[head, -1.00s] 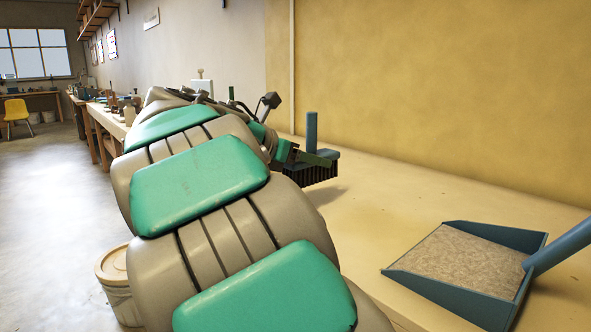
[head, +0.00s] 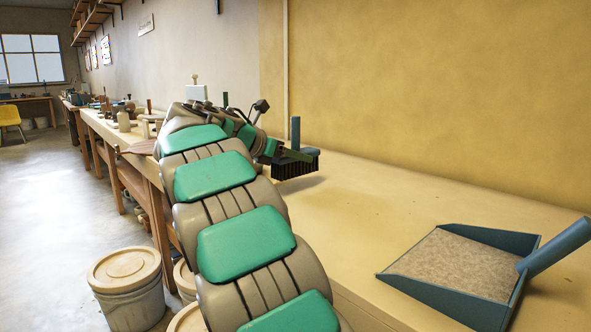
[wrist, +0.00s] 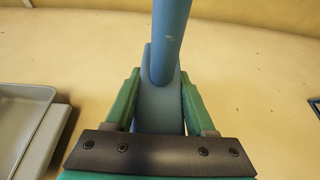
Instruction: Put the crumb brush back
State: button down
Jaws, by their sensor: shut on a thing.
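The crumb brush (head: 297,165) has an upright blue handle, a blue head and dark bristles pointing down. It is over the pale bench top in the head view, with a shadow below; I cannot tell whether the bristles touch the bench. My gripper (head: 280,153) is shut on it. In the wrist view the green fingers of my gripper (wrist: 158,95) sit on both sides of the blue head, and the handle of the brush (wrist: 171,40) rises between them. A blue dustpan (head: 520,290) with a grey-brown bed lies at the right of the bench, apart from the brush.
A grey tray (wrist: 35,90) lies left of my gripper in the wrist view. A yellow wall (head: 430,90) backs the bench. Lidded buckets (head: 130,290) stand on the floor at left. Bench top (head: 390,210) between brush and dustpan is clear.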

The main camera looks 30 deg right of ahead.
aim_at(295, 169)
jog(key=shift+f+b, duration=0.35)
jog(key=shift+f, duration=1.3)
jog(key=shift+c, duration=1.2)
grip_release()
jog(key=shift+f, duration=0.15)
jog(key=p+v, duration=0.1)
jog(key=v, duration=1.1)
